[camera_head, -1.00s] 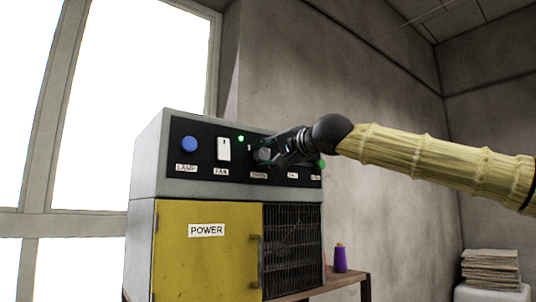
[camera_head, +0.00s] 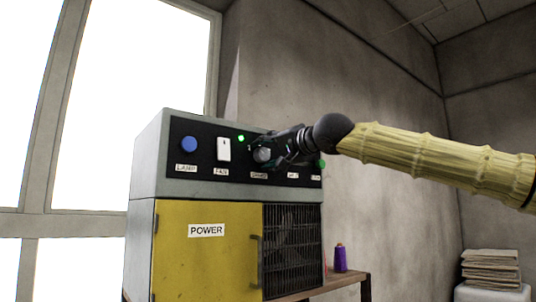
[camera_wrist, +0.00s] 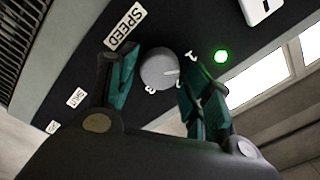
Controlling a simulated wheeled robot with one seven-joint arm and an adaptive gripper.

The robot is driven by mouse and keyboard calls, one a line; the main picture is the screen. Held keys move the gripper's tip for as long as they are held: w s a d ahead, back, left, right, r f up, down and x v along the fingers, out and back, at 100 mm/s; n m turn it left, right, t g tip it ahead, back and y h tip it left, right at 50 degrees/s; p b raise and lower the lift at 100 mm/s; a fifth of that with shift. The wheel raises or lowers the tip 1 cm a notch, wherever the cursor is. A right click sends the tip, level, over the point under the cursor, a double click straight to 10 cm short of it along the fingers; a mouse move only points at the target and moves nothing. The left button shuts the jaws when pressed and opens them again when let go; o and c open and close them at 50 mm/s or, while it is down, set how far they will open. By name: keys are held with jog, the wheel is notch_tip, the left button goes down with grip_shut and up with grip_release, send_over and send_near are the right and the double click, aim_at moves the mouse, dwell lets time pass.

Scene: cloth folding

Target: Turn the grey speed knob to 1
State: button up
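The grey speed knob (camera_head: 262,155) is on the black panel above its SPEED label; it also shows in the wrist view (camera_wrist: 158,68). Its white pointer line points right in the wrist view, between two white marks partly beside the right finger. The numerals are too small or covered to read surely. My gripper (camera_head: 272,152) is at the panel from the right, and in the wrist view (camera_wrist: 158,88) its two dark teal fingers are on either side of the knob. A gap shows between the left finger and the knob; the right finger is close to its edge.
Left of the knob are a lit green lamp (camera_head: 241,138), a white FAN switch (camera_head: 223,149) and a blue LAMP button (camera_head: 189,144). A green button (camera_head: 322,163) is close to my gripper on the right. Below are a yellow POWER door (camera_head: 205,260) and a grille (camera_head: 292,245).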

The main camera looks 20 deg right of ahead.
jog(key=shift+f, duration=0.1)
jog(key=v, duration=1.2)
dwell(0.6)
